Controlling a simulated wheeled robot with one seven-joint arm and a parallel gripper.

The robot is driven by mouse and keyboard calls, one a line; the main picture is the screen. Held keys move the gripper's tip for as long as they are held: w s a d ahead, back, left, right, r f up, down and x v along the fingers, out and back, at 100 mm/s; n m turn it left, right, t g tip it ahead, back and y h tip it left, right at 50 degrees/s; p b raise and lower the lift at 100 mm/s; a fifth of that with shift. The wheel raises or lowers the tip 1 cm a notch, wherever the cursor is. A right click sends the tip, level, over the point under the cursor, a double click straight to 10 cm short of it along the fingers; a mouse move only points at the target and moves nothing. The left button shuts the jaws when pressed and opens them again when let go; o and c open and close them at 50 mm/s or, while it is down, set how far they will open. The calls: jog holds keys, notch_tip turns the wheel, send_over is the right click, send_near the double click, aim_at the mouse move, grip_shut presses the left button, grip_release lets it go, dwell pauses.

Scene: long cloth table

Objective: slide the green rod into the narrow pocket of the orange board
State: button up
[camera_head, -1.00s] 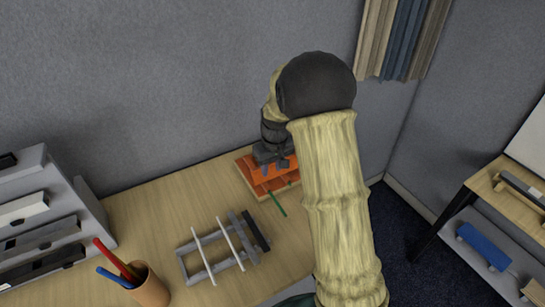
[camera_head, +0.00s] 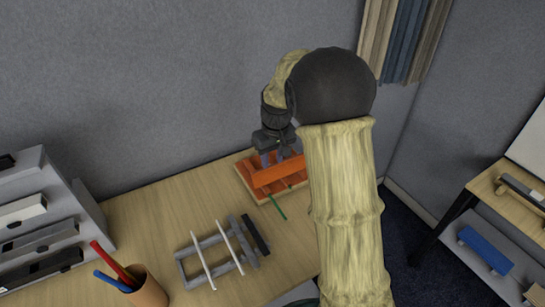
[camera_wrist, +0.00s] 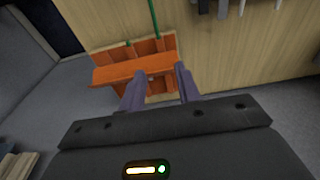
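The orange board (camera_head: 250,183) lies at the far right of the table, with darker slots and a raised orange bar (camera_head: 275,174) across it. The board also shows in the wrist view (camera_wrist: 112,54). The thin green rod (camera_head: 278,207) lies flat, sticking out from the board's near edge; in the wrist view the rod (camera_wrist: 154,18) has its end at a slot, how deep I cannot tell. A small green spot (camera_wrist: 128,43) shows at another slot. My gripper (camera_wrist: 160,74) is over the board's raised bar, its two fingers apart with no rod between them.
A grey rack (camera_head: 215,248) with white rods and a black bar stands nearer on the table. A pen cup (camera_head: 148,290) and a grey stepped shelf (camera_head: 65,215) are at left. The wall is close behind the board. A side shelf (camera_head: 490,225) stands at right.

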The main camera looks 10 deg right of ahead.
jog(key=shift+d, duration=0.1)
jog(key=c, duration=0.5)
jog(key=shift+s+d, duration=0.1)
jog(key=shift+s, duration=0.35)
grip_shut()
jog(key=s+d+m, duration=0.1)
jog(key=s, duration=0.9)
jog(key=s+d+f+m+t, duration=0.1)
jog(key=s+m, duration=0.1)
jog(key=s, duration=0.9)
jog(key=shift+d+m, duration=0.25)
jog(key=shift+m, duration=0.05)
